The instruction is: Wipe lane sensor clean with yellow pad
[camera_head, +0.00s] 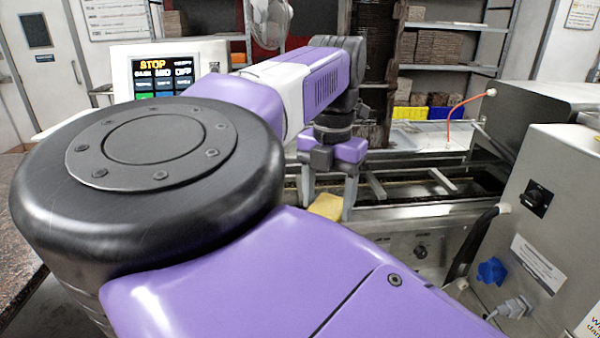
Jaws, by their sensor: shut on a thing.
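My gripper (328,196) points down over the near rail of the metal lane, at the middle of the picture. It is shut on the yellow pad (326,206), which shows between its two grey fingers. I cannot tell whether the pad touches the lane or hangs just above it. I cannot make out the lane sensor; my arm and gripper cover part of the lane (397,212).
A steel machine housing (560,175) with a black knob, a blue plug and cables stands at the right. A control screen (165,78) reading STOP stands at the left behind my arm. Shelves (445,70) with brown stacks and yellow and blue bins are at the back.

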